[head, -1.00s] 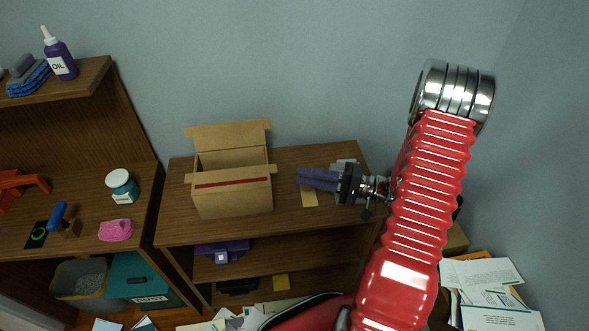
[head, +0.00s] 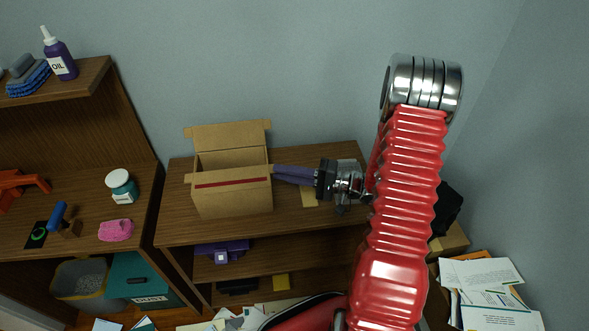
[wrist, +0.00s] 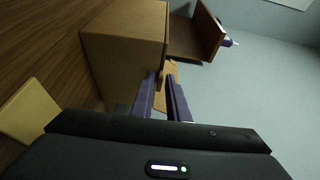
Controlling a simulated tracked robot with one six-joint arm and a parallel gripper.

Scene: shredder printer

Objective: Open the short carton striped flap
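The tan cardboard carton (head: 234,204) stands on the brown shelf top, with a dark red stripe (head: 233,183) across its front near the top edge. Its back flap (head: 230,136) stands up and small side flaps stick out left and right. My gripper (head: 276,172) has two purple fingers and reaches in from the right, with its tips at the carton's right side flap. In the wrist view, the fingers (wrist: 162,82) are apart with a narrow gap, and a tan flap edge shows at their tips. Contact with the flap is unclear.
A yellow pad (head: 309,197) lies on the shelf top (head: 300,226) below my gripper. The wall is close behind the carton. Papers (head: 487,287) lie at the lower right.

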